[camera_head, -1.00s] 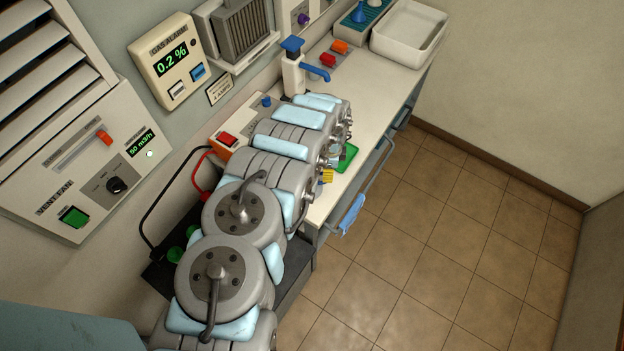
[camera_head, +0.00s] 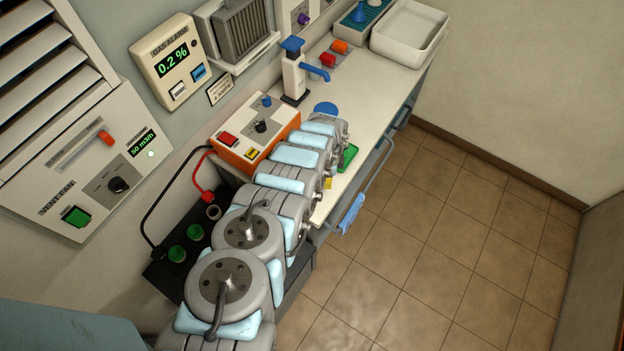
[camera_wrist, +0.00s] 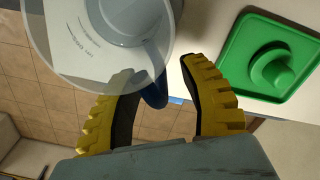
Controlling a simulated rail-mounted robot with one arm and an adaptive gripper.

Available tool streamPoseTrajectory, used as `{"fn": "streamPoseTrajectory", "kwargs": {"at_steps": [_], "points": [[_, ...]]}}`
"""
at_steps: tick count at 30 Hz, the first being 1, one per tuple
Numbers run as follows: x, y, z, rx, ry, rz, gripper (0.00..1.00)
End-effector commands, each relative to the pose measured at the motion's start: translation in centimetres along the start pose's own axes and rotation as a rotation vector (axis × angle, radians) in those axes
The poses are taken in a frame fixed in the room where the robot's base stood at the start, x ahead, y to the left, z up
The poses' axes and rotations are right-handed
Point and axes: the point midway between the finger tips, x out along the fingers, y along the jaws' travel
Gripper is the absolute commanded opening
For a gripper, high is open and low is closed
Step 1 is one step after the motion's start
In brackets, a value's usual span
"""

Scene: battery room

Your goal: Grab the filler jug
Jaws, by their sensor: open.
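The filler jug (camera_wrist: 78,38) is a clear, round vessel with printed marks at the upper left of the wrist view. Its dark blue handle (camera_wrist: 155,94) hangs down between the two yellow fingers of my gripper (camera_wrist: 160,72). The fingers are open, with a clear gap to the right of the handle; the left finger is close to the handle, and I cannot tell if they touch. In the head view my arm hides the gripper and most of the jug's area. A blue disc (camera_head: 326,109) shows just beyond the arm's end; I cannot tell if it belongs to the jug.
A green tray with a round green piece (camera_wrist: 268,52) lies close right of the fingers. On the bench stand an orange-and-white charger box (camera_head: 256,132), a blue-topped tap (camera_head: 294,75) and a white basin (camera_head: 409,34). Open floor (camera_head: 450,220) lies right of the bench.

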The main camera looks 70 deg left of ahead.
Motion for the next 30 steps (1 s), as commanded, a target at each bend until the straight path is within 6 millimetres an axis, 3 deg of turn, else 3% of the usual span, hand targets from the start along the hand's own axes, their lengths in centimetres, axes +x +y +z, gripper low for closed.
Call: {"fn": "streamPoseTrajectory", "kwargs": {"at_steps": [6,7,11,30], "points": [[0.00,0.00,-0.02,0.000,0.000,0.000,0.44],[0.00,0.00,-0.03,0.000,0.000,0.000,0.39],[-0.01,-0.01,-0.03,0.000,0.000,0.000,0.01],[-0.54,-0.01,-0.08,0.001,0.001,-0.001,0.00]]}}
